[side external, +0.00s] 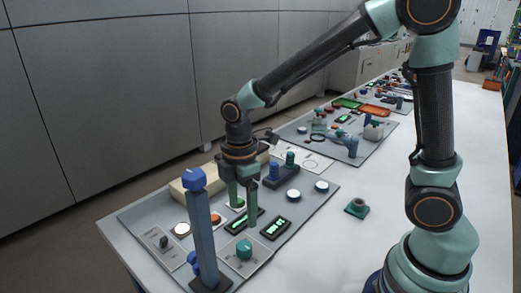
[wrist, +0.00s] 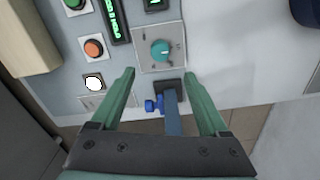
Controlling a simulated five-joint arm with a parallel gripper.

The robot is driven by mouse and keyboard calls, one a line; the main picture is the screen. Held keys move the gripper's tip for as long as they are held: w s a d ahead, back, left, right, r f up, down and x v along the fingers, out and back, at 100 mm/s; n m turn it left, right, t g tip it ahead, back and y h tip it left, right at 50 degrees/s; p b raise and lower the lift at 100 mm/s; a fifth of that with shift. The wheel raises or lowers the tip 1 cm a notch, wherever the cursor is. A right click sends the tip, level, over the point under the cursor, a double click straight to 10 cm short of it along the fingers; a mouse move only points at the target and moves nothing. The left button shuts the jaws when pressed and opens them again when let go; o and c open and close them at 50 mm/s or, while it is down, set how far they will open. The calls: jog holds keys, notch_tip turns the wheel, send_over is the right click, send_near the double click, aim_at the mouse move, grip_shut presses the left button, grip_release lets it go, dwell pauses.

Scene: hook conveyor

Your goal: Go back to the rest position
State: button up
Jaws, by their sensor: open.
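My gripper (side external: 241,218) points down over the grey panel (side external: 313,187) in the side view, its two green fingers apart with nothing between them. In the wrist view my gripper (wrist: 160,74) shows its open fingers spread on both sides of a blue post (wrist: 172,108). In the side view that post (side external: 202,240) stands upright with a blue knob (side external: 194,179) on top, nearer the camera and left of my fingers. The teal dial (side external: 244,249) sits on a plate on the panel; it shows ahead of the fingertips in the wrist view (wrist: 160,50).
Green-lit displays (side external: 275,228), an orange button (wrist: 93,47) and a white button (wrist: 94,83) lie near my gripper. A beige block (wrist: 28,38) is beside the panel's controls. A small green piece (side external: 357,208) sits on the white table (side external: 375,188). Grey cabinets stand behind.

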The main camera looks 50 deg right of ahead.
jog(key=shift+r, duration=0.4)
jog(key=s+d+r+m+t, duration=0.5)
jog(key=d+r+m, duration=0.4)
jog(key=m, duration=0.6)
notch_tip(320, 180, up, 2)
jog(key=shift+s+r+t, duration=0.1)
jog(key=shift+s+t, duration=0.2)
jog(key=shift+s, duration=0.45)
